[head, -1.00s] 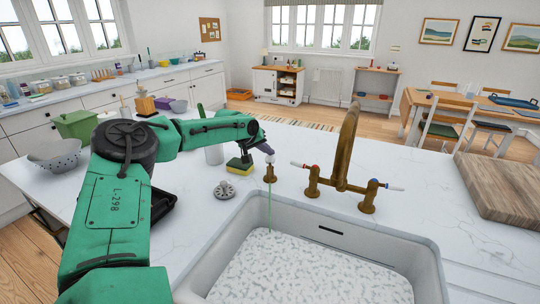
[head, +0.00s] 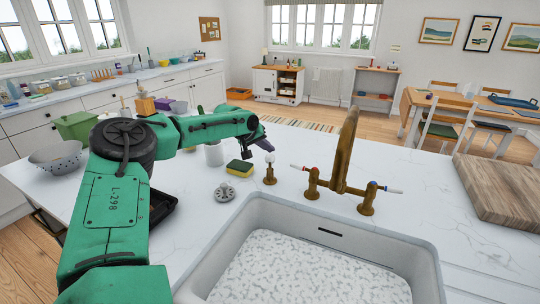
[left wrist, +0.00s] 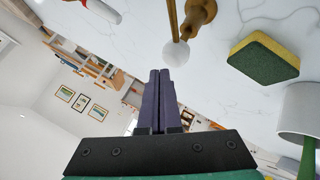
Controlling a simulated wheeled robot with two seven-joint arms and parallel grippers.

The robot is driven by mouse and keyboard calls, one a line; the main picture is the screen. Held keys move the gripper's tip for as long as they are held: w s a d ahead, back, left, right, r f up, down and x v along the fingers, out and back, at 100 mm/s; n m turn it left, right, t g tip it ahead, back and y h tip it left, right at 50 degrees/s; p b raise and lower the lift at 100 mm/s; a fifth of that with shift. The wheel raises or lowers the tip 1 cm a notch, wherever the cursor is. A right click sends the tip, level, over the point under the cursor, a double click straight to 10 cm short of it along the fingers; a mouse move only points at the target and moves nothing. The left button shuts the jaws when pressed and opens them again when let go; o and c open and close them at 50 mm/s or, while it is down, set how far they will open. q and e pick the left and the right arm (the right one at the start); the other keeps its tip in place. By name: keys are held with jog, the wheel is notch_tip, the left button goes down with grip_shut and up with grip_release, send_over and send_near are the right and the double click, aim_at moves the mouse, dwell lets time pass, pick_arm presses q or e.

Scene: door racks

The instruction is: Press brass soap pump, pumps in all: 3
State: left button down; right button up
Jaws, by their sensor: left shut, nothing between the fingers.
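The brass soap pump (head: 270,176) stands upright on the white counter at the back left of the sink. Its white knob shows at the top, and its spout points toward the sink. The left wrist view also shows the brass pump (left wrist: 198,17) and its white knob (left wrist: 175,53). My left gripper (head: 268,149) is shut and empty, with its purple fingertips just above the knob. In the left wrist view the shut fingers (left wrist: 160,73) end close to the knob; I cannot tell whether they touch it. My right gripper is not in view.
A yellow and green sponge (head: 240,168) lies left of the pump. The brass tap (head: 345,155) with two levers stands to its right. The sink (head: 310,270) is in front, with a metal strainer (head: 224,193) at its left. A white cup (head: 213,153) stands behind the sponge.

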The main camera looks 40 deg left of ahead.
pick_arm(q)
notch_tip(320, 180, up, 5)
jog(key=p, duration=0.3)
jog(key=shift+r+p, duration=0.15)
jog(key=shift+p, duration=0.25)
dwell(2.2)
